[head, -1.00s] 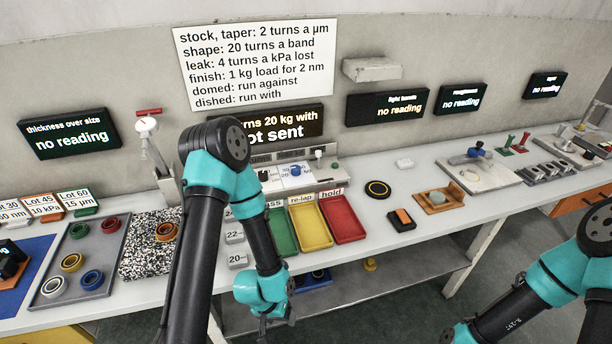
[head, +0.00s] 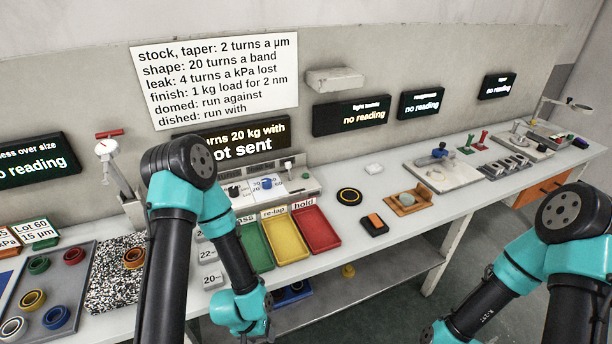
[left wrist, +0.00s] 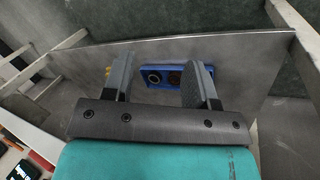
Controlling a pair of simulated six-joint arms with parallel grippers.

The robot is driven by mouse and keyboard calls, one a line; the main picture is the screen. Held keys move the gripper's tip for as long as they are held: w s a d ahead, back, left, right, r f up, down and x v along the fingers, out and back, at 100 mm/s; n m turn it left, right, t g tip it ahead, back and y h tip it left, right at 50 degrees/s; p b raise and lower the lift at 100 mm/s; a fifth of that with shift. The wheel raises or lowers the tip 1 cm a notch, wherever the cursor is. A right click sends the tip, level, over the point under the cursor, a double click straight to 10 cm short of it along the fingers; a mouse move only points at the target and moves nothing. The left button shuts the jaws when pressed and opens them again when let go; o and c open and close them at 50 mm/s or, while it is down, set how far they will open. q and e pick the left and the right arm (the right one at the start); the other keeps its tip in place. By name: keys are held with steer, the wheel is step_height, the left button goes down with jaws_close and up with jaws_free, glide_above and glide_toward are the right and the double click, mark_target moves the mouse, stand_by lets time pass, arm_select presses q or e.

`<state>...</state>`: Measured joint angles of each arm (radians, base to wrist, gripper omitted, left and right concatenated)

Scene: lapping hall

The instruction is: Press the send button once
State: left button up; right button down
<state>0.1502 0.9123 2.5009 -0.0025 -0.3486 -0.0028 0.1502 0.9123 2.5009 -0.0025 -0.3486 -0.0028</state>
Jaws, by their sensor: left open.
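The control console (head: 272,186) stands at the back of the bench under a dark display (head: 238,138) whose visible text ends in "ot sent". It carries a dark knob, a blue knob (head: 267,184), a small white-topped part (head: 288,166) and a small green part (head: 305,176). I cannot tell which one is the send button. My left arm hides the console's left end. My left gripper (left wrist: 160,88) is open and empty, low in front of the bench, well apart from the console. My right arm reaches the bottom edge; its gripper is out of the picture.
Green, yellow (head: 284,239) and red (head: 315,230) trays lie before the console. A black-and-orange block (head: 374,225) and a wooden fixture (head: 408,203) stand to their right. In the left wrist view, a blue tray (left wrist: 215,73) with rings lies on the lower shelf (left wrist: 245,95).

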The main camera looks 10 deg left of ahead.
arm_select(q)
jaws_close()
stand_by(1.4)
